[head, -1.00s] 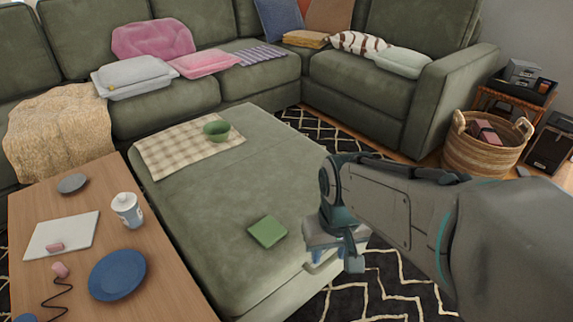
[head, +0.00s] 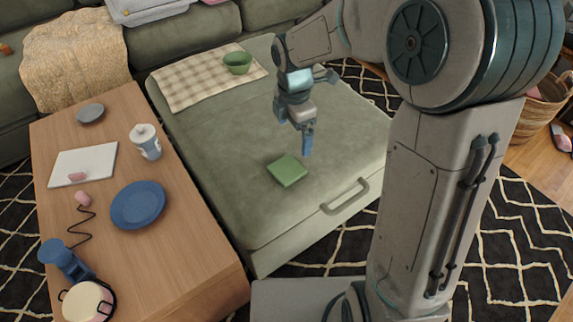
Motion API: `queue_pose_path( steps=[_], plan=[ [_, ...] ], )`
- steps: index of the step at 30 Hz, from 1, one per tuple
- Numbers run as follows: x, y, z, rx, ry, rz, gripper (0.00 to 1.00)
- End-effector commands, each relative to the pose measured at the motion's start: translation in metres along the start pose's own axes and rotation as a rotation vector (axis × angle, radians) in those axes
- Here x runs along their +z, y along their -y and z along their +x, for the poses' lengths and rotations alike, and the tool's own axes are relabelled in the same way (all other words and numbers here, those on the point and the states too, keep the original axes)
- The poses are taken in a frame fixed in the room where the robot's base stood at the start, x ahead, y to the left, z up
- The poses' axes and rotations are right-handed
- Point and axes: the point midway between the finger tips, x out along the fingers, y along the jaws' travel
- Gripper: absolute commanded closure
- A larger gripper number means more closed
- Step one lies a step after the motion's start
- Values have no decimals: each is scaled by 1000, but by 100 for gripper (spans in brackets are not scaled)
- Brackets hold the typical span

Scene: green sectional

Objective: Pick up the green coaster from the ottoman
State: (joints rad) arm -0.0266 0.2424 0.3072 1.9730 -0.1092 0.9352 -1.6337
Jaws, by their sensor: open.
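The green coaster (head: 287,170) is a flat square lying on the near part of the green ottoman (head: 215,170). My gripper (head: 307,150) points down above the ottoman, just to the upper right of the coaster in the head view. It is open and empty, apart from the coaster. Its fingers overlap one another in this view, so the gap between them is hard to see, and its height above the ottoman is hard to judge.
A checkered cloth (head: 190,85) with a green bowl (head: 238,62) lies at the ottoman's far end. A wooden table (head: 185,240) at left carries a blue plate (head: 138,205), a white and blue cup (head: 145,141) and other items. A wicker basket (head: 543,108) stands at right.

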Motion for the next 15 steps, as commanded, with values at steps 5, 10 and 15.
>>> queue_pose_path(
  steps=[5,10,15],
  plan=[
    [-8,-17,9,-2,-15,-166,0],
    [-10,-18,33,-5,-17,-197,0],
    [-11,-18,69,-5,-18,-195,0]
  ],
)
